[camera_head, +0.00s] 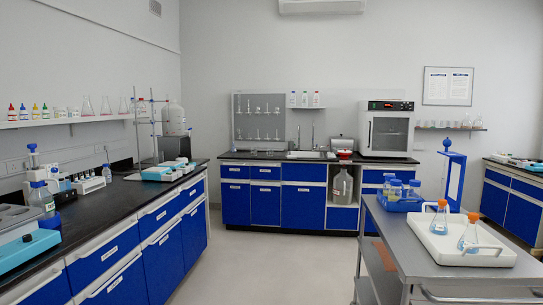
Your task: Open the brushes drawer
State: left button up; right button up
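No gripper of mine shows in the head view. Along the left runs a bench with a black top (105,207) and blue fronts with white labels. Its upper row holds a near drawer (90,265), a middle drawer (150,222) and a farther drawer (186,196), all looking shut. Below them are larger blue fronts, also shut. At the back wall stands another blue cabinet row, with an upper drawer (300,173) under the sink and labelled fronts (235,172) to its left. The label writing is too small to read, so I cannot tell which drawer is the brushes drawer.
A grey metal cart (420,240) stands at the right, with a white tray (440,247) holding flasks and a blue rack (400,204) of bottles. A glass carboy (342,188) sits in the back cabinet's opening. The floor (270,262) between bench and cart is clear.

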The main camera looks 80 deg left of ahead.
aim_at(265, 171)
jog(key=u, duration=1.25)
jog(key=i, duration=0.55)
jog(key=u, duration=1.4)
jog(key=i, duration=2.05)
jog(key=u, duration=0.65)
jog(key=i, duration=2.7)
jog(key=z, duration=0.7)
jog(key=i, duration=2.1)
jog(key=z, duration=0.65)
